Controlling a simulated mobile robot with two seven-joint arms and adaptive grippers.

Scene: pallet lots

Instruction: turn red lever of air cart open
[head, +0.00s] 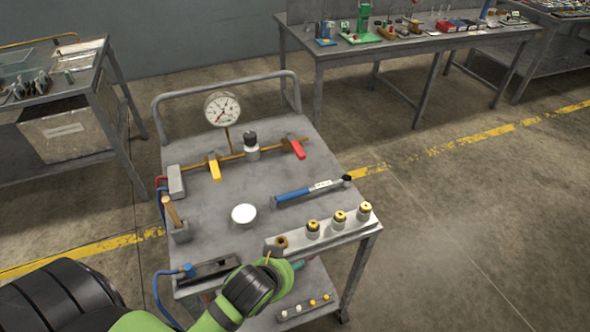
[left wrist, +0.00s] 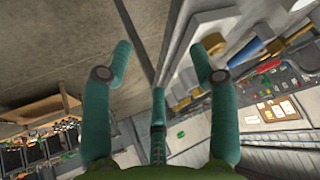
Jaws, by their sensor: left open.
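The air cart (head: 210,225) is a grey metal cart in the middle of the head view. A brass pipe runs across its far half. The red lever (head: 297,149) is at the pipe's right end and lies crosswise to the pipe. A yellow lever (head: 214,167) sits further left on the pipe. My left gripper (head: 287,264) is at the cart's near edge, well short of the red lever. Its teal fingers stand apart and empty in the left wrist view (left wrist: 166,62). My right gripper is not in view.
A pressure gauge (head: 222,108) rises behind the pipe. A blue-handled tool (head: 306,191) and a white round lid (head: 243,213) lie between gripper and pipe. A rail with several yellow-topped fittings (head: 339,218) lines the near right edge. Floor right of the cart is clear.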

